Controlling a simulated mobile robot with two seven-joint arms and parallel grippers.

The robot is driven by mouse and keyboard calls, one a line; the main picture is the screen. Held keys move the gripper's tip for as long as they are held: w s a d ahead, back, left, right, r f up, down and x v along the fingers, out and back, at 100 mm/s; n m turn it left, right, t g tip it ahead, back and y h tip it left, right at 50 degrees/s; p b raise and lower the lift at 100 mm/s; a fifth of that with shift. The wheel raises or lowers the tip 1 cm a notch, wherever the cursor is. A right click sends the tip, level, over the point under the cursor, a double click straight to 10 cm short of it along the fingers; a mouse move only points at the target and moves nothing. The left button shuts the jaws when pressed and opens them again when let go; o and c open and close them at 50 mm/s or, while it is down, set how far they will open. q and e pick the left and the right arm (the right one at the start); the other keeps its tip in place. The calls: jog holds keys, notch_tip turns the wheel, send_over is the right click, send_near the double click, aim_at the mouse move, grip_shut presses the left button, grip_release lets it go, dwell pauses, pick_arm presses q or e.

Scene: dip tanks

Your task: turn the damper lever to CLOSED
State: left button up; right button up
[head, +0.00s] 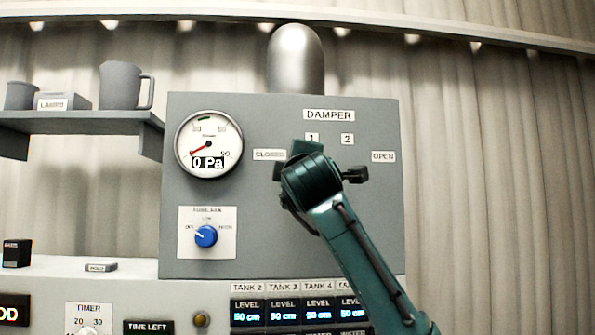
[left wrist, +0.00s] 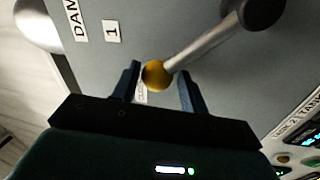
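The damper lever shows in the left wrist view as a grey rod (left wrist: 205,46) with a yellow knob (left wrist: 157,74) and a dark round hub (left wrist: 258,10). Its knob end points toward the CLOSED side and partly covers that label. My left gripper (left wrist: 159,80) is open, with one finger on each side of the knob and a visible gap to each; I cannot tell how deep the knob sits. In the head view my left gripper (head: 303,160) hides the lever, between the CLOSED label (head: 269,155) and the OPEN label (head: 383,157). My right gripper is not in view.
The grey panel (head: 260,245) carries a gauge (head: 209,144) reading 0 Pa and a blue knob (head: 206,236). A shelf (head: 80,122) with a jug (head: 121,86) is at the left. Tank displays (head: 300,312) sit below. A metal duct (head: 296,60) rises behind the panel.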

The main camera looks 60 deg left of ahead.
pick_arm(q)
jog(key=shift+o, duration=1)
jog(key=b+v, duration=0.3)
jog(key=v, duration=1)
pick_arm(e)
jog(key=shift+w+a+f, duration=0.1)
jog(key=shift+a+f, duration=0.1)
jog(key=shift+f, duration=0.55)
pick_arm(q)
jog(key=shift+d, duration=0.15)
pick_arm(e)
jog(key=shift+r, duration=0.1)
